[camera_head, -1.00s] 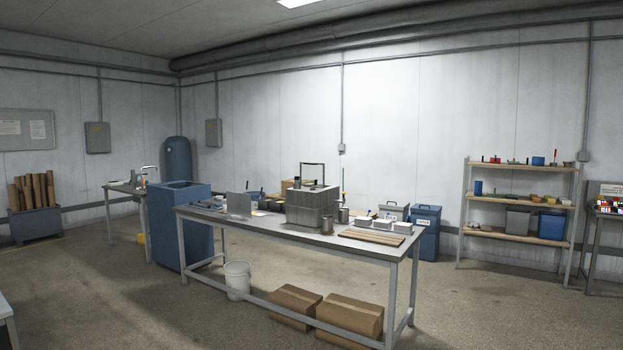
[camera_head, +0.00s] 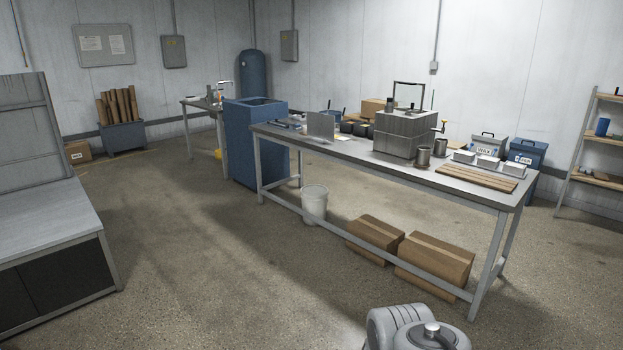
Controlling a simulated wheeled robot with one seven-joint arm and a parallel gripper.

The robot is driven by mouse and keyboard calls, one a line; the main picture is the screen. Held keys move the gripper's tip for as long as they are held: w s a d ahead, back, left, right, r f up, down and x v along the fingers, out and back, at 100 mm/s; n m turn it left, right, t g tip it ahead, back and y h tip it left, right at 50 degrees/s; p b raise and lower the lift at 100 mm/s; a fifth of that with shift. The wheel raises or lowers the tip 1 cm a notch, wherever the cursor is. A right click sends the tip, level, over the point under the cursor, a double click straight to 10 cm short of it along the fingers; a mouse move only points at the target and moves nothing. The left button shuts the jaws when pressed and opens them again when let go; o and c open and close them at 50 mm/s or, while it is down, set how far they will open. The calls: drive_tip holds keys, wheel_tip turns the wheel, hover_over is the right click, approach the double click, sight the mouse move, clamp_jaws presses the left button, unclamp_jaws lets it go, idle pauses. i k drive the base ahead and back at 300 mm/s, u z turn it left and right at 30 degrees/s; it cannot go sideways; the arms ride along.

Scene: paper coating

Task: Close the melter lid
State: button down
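The melter (camera_head: 402,134) is a grey, boxy metal unit on the long work table. A dark upright frame (camera_head: 409,84), like a handle, stands above its top. A small dark cylinder stands at the top's left edge, and a tap with a yellow part (camera_head: 444,124) is on the right side. The melter is too small and far off for me to tell how its lid sits. My gripper is not in view. A grey, rounded part of my own arm shows at the bottom edge, right of the middle, well short of the table.
The work table (camera_head: 350,150) also bears metal cups (camera_head: 423,157), white blocks, wooden strips (camera_head: 477,178) and a grey upright plate (camera_head: 320,126). Cardboard boxes (camera_head: 435,258) and a white bucket (camera_head: 314,203) stand below it. A grey bench (camera_head: 45,222) is at left. Open floor lies between.

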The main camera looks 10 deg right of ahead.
sight(406, 97)
drive_tip(key=z, duration=0.35)
drive_tip(key=i, duration=2.95)
drive_tip(key=u, duration=0.2)
drive_tip(key=i, duration=2.6)
drive_tip(key=u, duration=0.5)
